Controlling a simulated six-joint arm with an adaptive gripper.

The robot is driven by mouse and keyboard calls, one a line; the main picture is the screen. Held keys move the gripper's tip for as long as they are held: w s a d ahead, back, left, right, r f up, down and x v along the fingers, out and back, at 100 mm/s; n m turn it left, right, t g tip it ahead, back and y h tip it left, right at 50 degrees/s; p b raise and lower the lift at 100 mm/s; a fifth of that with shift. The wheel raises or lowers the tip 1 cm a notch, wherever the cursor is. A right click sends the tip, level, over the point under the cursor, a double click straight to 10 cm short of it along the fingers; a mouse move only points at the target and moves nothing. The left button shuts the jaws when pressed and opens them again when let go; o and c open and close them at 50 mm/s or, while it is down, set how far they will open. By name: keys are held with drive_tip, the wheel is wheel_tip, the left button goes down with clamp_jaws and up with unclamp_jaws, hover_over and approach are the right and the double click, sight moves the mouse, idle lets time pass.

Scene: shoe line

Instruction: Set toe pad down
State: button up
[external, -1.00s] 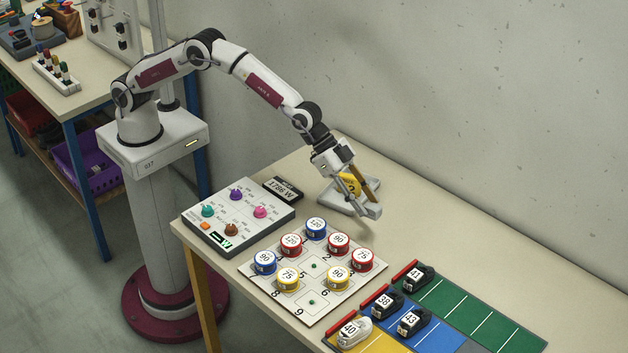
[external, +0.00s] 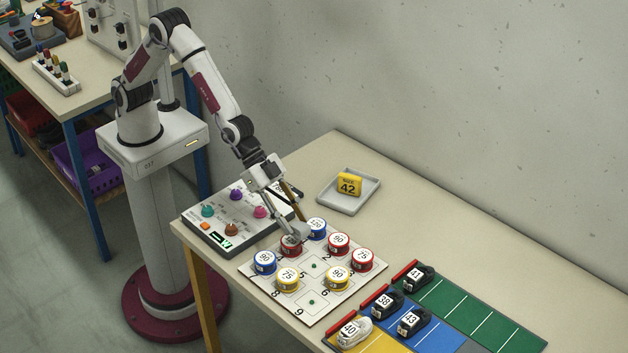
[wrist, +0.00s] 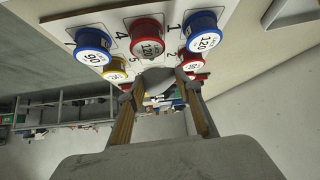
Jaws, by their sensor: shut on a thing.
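My gripper (external: 294,229) is over the upper left of the white numbered board (external: 262,281), with its fingers pointing down. It is shut on a small grey piece, which I take to be the toe pad (wrist: 170,80); the piece shows between the fingertips in the wrist view. The red 120 disc (external: 291,250) is below the fingertips and partly hidden by them in the external view; it shows more fully in the wrist view (wrist: 147,40). I cannot tell whether the grey piece touches a disc.
Blue, red and yellow numbered discs stand around the board. A control box (external: 215,213) is at its left. A grey tray (external: 328,204) holds a yellow 42 block (external: 349,185). Shoes on coloured lanes (external: 462,300) stand at right. Table between tray and lanes is clear.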

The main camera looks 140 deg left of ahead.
drive_tip(key=s+d, duration=0.2)
drive_tip(key=s, duration=0.1)
drive_tip(key=s+d, duration=0.2)
drive_tip(key=s, duration=0.2)
drive_tip(key=s+d, duration=0.2)
drive_tip(key=s, duration=0.2)
drive_tip(key=shift+s+d+f, duration=0.15)
drive_tip(key=shift+d+f, duration=0.15)
drive_tip(key=shift+s+a+r, duration=0.1)
drive_tip(key=shift+s+a, duration=0.35)
drive_tip(key=shift+s, duration=0.15)
drive_tip(key=shift+s+a, duration=0.4)
drive_tip(key=shift+s, duration=0.2)
drive_tip(key=s+a+n+g+y, duration=0.2)
drive_tip(key=s+a+n, duration=0.1)
drive_tip(key=a, duration=1.1)
drive_tip(key=s+a+r+n+g+y, duration=0.1)
drive_tip(key=a+n, duration=0.4)
drive_tip(key=a, duration=1)
drive_tip(key=s+a+r+n+g+y, duration=0.1)
drive_tip(key=s+a+n+y, duration=0.3)
drive_tip(key=a, duration=1.1)
drive_tip(key=shift+s+r+g+y, duration=0.25)
drive_tip(key=shift+s+g+y, duration=0.15)
drive_tip(key=shift+g, duration=0.4)
drive_tip(key=shift+a, duration=0.1)
drive_tip(key=shift+f, duration=0.1)
drive_tip(key=shift+f, duration=3.05)
